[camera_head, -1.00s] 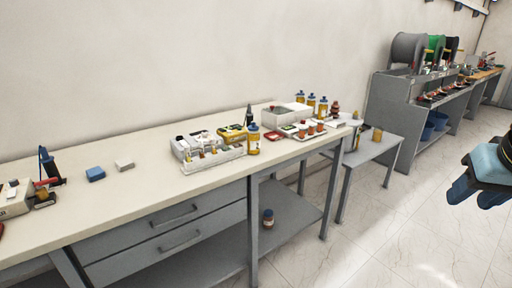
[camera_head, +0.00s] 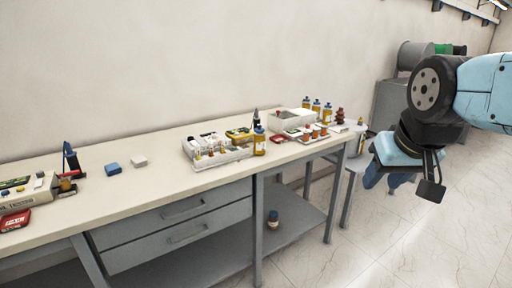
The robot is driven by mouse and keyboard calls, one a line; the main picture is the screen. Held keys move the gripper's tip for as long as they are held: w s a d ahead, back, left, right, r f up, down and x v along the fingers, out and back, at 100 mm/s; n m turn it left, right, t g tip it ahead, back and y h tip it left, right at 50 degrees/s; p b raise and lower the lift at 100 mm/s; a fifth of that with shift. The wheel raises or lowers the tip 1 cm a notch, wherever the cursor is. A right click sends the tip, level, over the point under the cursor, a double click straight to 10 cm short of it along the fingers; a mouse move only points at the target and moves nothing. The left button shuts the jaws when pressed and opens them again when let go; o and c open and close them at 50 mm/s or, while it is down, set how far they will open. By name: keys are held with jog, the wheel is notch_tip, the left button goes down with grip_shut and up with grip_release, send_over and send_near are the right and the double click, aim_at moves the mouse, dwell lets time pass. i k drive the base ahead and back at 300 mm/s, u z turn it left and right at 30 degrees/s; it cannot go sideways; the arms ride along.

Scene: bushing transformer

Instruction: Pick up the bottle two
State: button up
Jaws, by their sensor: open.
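Several yellow bottles with blue caps stand on the workbench (camera_head: 110,215). One bottle (camera_head: 259,142) stands alone at the right end of a white parts tray. A group of similar bottles (camera_head: 316,108) stands farther back, behind a white box. I cannot tell which of them is bottle two. My gripper (camera_head: 404,182) is at the right, in the air over the floor beyond the bench's right end. It is open and empty, pointing down, well apart from the bottles.
A white tray of parts (camera_head: 220,160) and a white box (camera_head: 291,121) crowd the bench's right half. A blue block (camera_head: 113,169) and a white block (camera_head: 139,161) lie at left. A small jar (camera_head: 273,219) stands on the lower shelf. The front bench top is mostly clear.

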aim_at(259, 139)
jog(key=u, duration=0.1)
jog(key=i, duration=1)
jog(key=z, duration=0.1)
